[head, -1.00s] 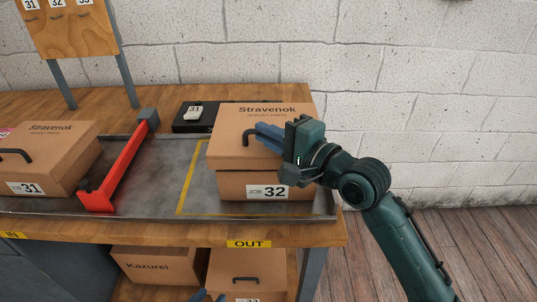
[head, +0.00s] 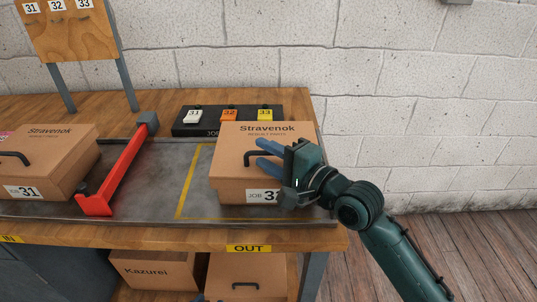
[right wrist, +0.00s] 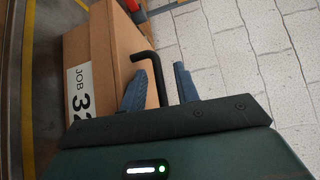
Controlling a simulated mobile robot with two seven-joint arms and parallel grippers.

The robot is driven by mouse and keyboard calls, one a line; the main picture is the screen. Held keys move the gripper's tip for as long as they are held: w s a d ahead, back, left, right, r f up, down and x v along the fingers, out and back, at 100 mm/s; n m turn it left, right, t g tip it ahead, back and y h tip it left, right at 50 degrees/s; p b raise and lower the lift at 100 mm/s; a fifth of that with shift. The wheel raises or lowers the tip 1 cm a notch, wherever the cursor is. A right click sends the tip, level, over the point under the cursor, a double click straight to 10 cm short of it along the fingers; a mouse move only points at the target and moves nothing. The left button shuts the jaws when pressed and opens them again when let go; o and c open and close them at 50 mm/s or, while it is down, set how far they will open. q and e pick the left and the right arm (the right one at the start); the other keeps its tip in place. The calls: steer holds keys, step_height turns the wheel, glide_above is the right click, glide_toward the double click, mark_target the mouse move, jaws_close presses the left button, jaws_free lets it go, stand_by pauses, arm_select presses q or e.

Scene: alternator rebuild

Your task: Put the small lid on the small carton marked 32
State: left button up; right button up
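The small lid (head: 236,140), marked Stravenok with a black handle (head: 250,158), sits down over the small carton marked 32 (head: 232,196). It looks level, with no clear gap in the head view. The lidded carton (right wrist: 100,60) also shows in the right wrist view, with the handle standing out between the fingers. My right gripper (head: 268,156) is open, its two blue fingers apart on either side of the handle. It partly hides the right of the lid and the job label.
The carton stands inside the yellow-outlined OUT area of the grey tray (head: 150,205). A red divider (head: 118,172) and carton 31 (head: 45,165) lie left. A black tag holder (head: 213,129) with tags 31, 32 and 33 stands behind. More cartons (head: 155,268) are below.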

steer(key=shift+r, duration=0.15)
steer(key=v, duration=1.2)
